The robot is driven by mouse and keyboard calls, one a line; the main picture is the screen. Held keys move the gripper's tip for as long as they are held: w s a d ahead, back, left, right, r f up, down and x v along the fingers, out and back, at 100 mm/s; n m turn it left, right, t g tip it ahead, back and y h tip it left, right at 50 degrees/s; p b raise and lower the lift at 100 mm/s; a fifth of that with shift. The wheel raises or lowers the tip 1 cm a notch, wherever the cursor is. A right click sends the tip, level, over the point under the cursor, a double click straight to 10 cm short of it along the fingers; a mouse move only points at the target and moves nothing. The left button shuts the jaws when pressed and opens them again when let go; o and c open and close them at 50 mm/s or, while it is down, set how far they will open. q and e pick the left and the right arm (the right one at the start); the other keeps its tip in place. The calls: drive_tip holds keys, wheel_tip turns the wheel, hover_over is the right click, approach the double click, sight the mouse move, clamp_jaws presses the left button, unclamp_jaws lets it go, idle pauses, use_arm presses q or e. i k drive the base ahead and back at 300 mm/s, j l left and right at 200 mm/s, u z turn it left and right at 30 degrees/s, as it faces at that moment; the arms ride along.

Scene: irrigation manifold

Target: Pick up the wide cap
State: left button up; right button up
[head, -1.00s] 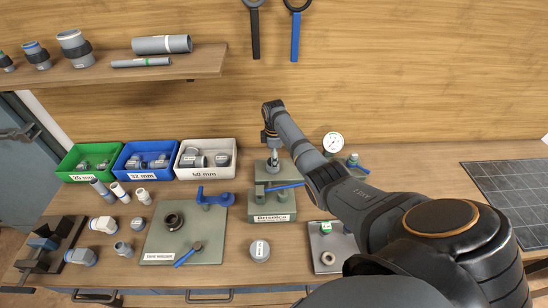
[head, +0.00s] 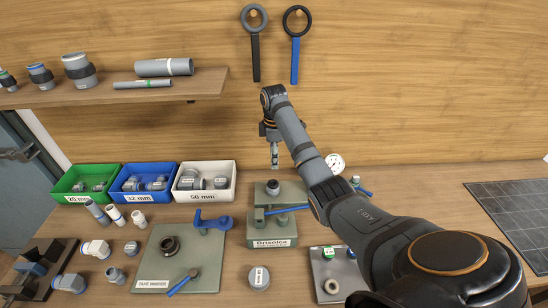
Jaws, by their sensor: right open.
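A wide grey round cap (head: 259,277) with a white label on top lies on the bench near the front edge, in front of the green-grey manifold block (head: 272,241). My right gripper (head: 275,164) is open and points down above the back of the manifold block. It is well behind the cap and higher than it, apart from it. A grey fitting with a dark top (head: 273,187) sits on the block just below the gripper. My left gripper is not in view.
Green (head: 60,186), blue (head: 120,190) and white (head: 179,195) bins stand at the back left. A plate with a dark ring and blue handles (head: 155,272) lies left of the cap. A small tray (head: 318,281) lies to its right. Bench right of my arm is mostly clear.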

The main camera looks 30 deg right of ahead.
sight(259, 279)
drive_tip(key=k+j, duration=1.2)
drive_tip(key=k, duration=0.1)
